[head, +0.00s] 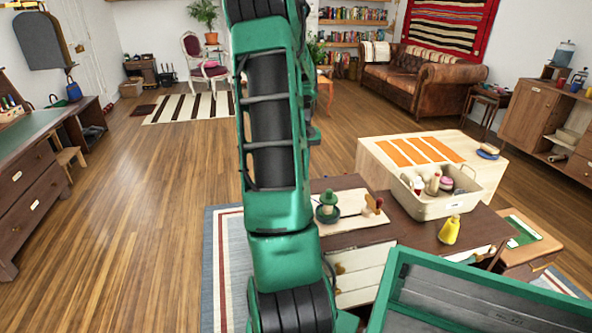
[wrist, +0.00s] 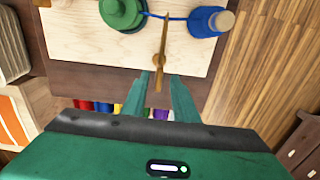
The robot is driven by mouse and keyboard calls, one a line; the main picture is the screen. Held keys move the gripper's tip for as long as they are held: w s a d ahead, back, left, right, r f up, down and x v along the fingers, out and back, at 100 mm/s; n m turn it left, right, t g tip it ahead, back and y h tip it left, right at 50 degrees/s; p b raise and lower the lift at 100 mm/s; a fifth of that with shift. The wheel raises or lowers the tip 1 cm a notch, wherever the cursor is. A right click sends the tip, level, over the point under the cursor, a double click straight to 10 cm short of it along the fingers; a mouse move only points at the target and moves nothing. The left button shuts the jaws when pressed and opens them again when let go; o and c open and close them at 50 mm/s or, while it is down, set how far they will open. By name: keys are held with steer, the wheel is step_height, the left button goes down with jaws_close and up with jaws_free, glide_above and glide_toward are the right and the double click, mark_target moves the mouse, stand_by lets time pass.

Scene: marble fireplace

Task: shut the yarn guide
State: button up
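The yarn guide looks like a slim wooden bar (wrist: 163,40) standing out over a pale wooden board (wrist: 75,30) in the wrist view. A blue strand runs past it from a green spool (wrist: 122,12) on the left to a blue-wound peg (wrist: 207,22) on the right. My gripper (wrist: 160,75) is open, its two green fingers apart, with the bar's near end between them in the picture. I cannot tell whether they touch it. In the head view the board (head: 345,229) lies on a dark table with the green spool (head: 327,207); my gripper is not visible there.
The dark table (head: 418,238) also holds a yellow bottle-like object (head: 449,230). A cream bin (head: 443,205) of mixed items stands behind it, near a pale chest with orange stripes (head: 390,158). Several coloured items (wrist: 105,107) show below the table edge. Open wooden floor lies left.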

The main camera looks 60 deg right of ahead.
step_height(320, 180, up, 11)
steer(key=shift+f, duration=0.15)
steer(key=shift+w, duration=0.1)
stand_by(0.7)
steer(key=w+a+r+n, duration=0.1)
steer(key=a, duration=1)
steer(key=w+a+r+n, duration=0.1)
steer(key=w+a+r, duration=0.1)
steer(key=a, duration=0.8)
steer(key=s+a+f+n, duration=0.1)
steer(key=s+a, duration=0.3)
steer(key=a, duration=0.4)
steer(key=s+a+f, duration=0.3)
steer(key=s+a, duration=0.2)
steer(key=a, duration=0.4)
steer(key=shift+s+n, duration=0.2)
steer(key=shift+n, duration=0.2)
